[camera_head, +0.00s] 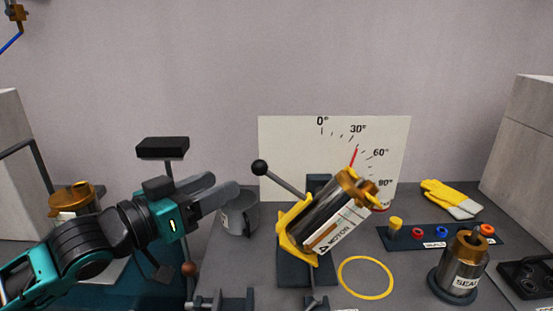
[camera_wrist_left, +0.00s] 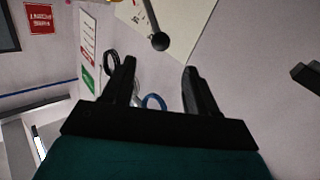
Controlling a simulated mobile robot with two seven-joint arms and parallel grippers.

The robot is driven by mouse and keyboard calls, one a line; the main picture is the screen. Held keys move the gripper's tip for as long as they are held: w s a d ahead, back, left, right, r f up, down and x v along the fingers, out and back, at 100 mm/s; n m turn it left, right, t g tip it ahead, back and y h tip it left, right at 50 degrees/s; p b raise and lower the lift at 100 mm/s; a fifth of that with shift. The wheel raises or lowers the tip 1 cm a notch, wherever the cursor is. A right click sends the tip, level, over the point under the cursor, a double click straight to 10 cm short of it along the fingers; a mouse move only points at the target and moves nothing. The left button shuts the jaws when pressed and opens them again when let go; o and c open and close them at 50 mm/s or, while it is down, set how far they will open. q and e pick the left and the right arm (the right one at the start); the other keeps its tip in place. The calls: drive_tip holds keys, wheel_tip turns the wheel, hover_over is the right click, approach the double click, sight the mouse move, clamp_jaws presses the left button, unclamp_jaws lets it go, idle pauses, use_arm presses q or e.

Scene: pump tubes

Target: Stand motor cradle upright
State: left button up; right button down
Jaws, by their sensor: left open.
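The yellow motor cradle (camera_head: 290,232) holds a dark cylinder labelled MOTOR (camera_head: 332,215) and leans to the right. A lever with a black ball knob (camera_head: 260,167) sticks out to its upper left; the knob also shows in the left wrist view (camera_wrist_left: 160,41), beyond the fingertips. The red needle (camera_head: 353,157) on the angle board (camera_head: 285,135) points between 30° and 60°. My left gripper (camera_head: 224,192) is open, with nothing between its fingers, left of and slightly below the knob. My right gripper is not in view.
A grey cup (camera_head: 240,215) stands just behind my left gripper. A yellow ring (camera_head: 365,277) lies right of the cradle. A SEAL-labelled cylinder (camera_head: 463,268), a blue strip with small parts (camera_head: 402,243) and yellow gloves (camera_head: 450,198) are further right.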

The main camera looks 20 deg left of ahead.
use_arm(q)
drive_tip(key=x, duration=1.2)
drive_tip(key=shift+w, duration=0.25)
drive_tip(key=shift+d+f, duration=0.1)
clamp_jaws()
